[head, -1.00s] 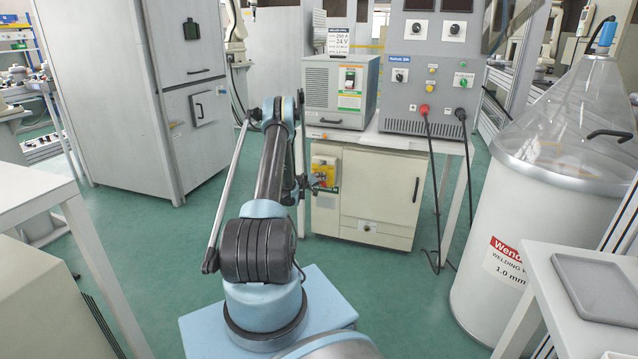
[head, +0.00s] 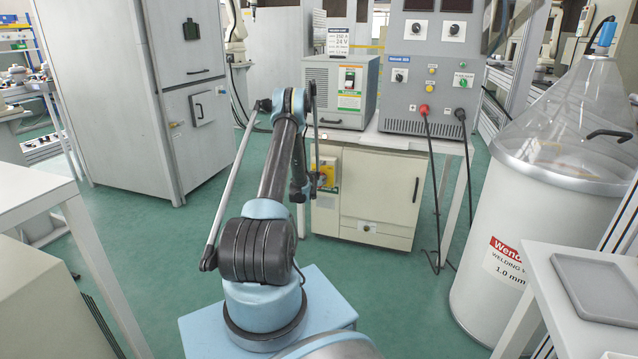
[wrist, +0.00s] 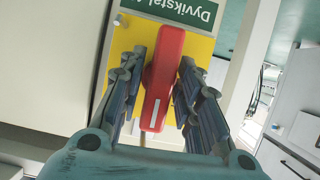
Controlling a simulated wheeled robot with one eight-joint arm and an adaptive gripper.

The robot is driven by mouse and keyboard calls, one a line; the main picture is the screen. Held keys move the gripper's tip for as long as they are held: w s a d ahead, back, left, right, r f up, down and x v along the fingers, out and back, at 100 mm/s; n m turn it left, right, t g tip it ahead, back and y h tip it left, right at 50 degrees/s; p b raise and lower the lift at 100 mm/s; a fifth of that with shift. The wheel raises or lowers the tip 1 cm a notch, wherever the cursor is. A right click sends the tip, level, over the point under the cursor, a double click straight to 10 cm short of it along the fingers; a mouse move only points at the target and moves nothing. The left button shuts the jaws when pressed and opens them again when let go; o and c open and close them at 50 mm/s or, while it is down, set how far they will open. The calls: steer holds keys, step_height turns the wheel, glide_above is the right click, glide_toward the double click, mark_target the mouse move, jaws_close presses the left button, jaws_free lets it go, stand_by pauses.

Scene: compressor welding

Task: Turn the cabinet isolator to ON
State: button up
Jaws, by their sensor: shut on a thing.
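The isolator has a red handle (wrist: 158,108) on a yellow plate (wrist: 203,48), seen close up in the wrist view. The handle stands nearly upright in that picture, its top leaning slightly right, with a pale mark near its lower end. My gripper (wrist: 163,62) is shut on the handle, one finger along each side. In the head view the yellow plate (head: 329,166) shows on the upper left of the cream cabinet's (head: 380,195) front. My arm hides part of the isolator there, and the fingers cannot be made out clearly.
A grey power source (head: 335,90) and a control panel (head: 430,95) stand on the bench above the cabinet. Two cables (head: 436,190) hang in front on the right. A wire drum (head: 530,230) stands further right. Green floor is free left of the cabinet.

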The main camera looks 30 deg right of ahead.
steer(key=shift+w+a, duration=0.1)
steer(key=shift+a, duration=0.05)
stand_by(0.4)
steer(key=o, duration=0.8)
steer(key=v, duration=1.2)
